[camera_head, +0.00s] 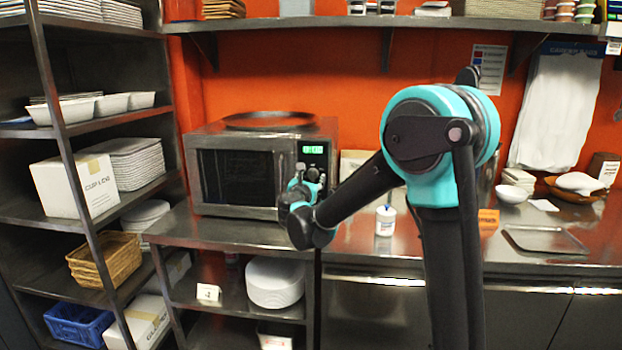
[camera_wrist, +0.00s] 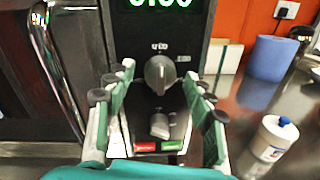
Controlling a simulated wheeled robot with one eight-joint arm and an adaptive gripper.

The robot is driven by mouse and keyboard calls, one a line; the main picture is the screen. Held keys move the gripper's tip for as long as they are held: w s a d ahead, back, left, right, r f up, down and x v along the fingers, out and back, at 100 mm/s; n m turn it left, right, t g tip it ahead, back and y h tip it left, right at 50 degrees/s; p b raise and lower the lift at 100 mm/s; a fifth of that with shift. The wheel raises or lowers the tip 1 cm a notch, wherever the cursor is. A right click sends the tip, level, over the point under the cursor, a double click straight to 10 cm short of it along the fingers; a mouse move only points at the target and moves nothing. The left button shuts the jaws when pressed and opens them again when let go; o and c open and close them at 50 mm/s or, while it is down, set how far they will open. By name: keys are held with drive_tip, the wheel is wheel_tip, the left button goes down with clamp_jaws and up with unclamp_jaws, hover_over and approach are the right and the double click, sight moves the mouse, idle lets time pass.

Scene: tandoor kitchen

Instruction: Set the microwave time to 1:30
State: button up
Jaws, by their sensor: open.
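The steel microwave (camera_head: 237,140) stands on the steel counter with its door shut. Its green display (camera_head: 314,150) is lit; the digits are too small to read there. In the wrist view the display (camera_wrist: 160,3) is cut off by the top edge. Below it on the black panel are a grey upper knob (camera_wrist: 160,73), a smaller lower knob (camera_wrist: 160,124), a red button (camera_wrist: 145,146) and a green button (camera_wrist: 172,145). My gripper (camera_wrist: 157,84) is open, with its fingers on either side of the upper knob. Contact cannot be told. In the head view my gripper (camera_head: 308,186) partly hides the panel.
The door handle (camera_wrist: 55,65) is left of my gripper. A white bottle with a blue cap (camera_head: 385,220) stands on the counter (camera_head: 425,247) to the right. A blue roll (camera_wrist: 271,58) is behind it. A dark round pan (camera_head: 268,120) lies on the microwave.

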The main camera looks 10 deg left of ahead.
drive_tip(key=shift+c, duration=0.5)
drive_tip(key=c, duration=1.1)
drive_tip(key=m, duration=0.8)
drive_tip(key=shift+d+m+g, duration=0.1)
drive_tip(key=shift+m+g, duration=0.2)
drive_tip(key=shift+m, duration=0.1)
drive_tip(key=m, duration=0.4)
drive_tip(key=shift+y, duration=0.4)
drive_tip(key=shift+m, duration=2.1)
